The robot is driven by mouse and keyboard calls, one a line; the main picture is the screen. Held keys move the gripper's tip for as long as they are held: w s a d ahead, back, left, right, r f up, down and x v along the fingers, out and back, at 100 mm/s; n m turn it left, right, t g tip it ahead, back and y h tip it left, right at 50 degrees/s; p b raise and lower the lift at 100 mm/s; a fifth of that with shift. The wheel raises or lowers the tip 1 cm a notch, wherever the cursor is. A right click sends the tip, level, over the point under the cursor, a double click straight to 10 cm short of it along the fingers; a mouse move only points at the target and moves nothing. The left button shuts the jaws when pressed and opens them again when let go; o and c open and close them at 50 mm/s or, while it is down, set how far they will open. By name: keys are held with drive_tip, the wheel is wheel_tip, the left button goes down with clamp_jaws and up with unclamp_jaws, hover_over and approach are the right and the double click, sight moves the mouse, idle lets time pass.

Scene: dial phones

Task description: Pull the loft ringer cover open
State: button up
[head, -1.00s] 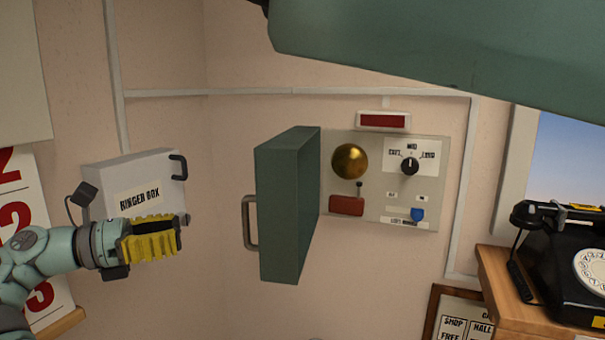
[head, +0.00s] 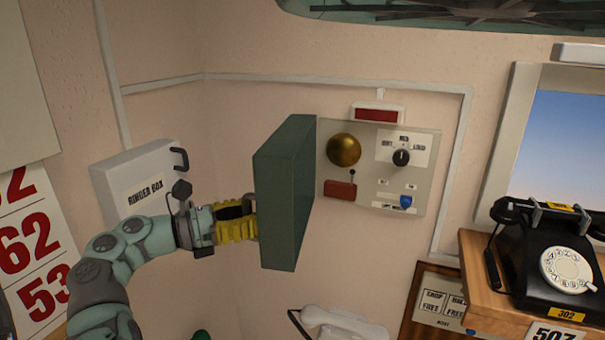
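The green ringer cover (head: 285,195) stands out from the wall at the left edge of the pale ringer panel (head: 383,205), swung open so the panel is exposed. The panel carries a brass bell, a dial with a black knob, a red block and a blue switch. My gripper (head: 245,224), with yellow ribbed fingers, is at the cover's left face, where the handle is. The fingers hide most of the handle, so I cannot tell whether they are closed around it.
A white box labelled RINGER BOX (head: 140,190) with a black handle is on the left wall, close to my arm. A black dial phone (head: 550,262) sits on a wooden shelf at right. A white phone (head: 345,323) is at the bottom.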

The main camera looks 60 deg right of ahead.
drive_tip(key=shift+o, duration=0.4)
clamp_jaws()
drive_tip(key=shift+w, duration=0.15)
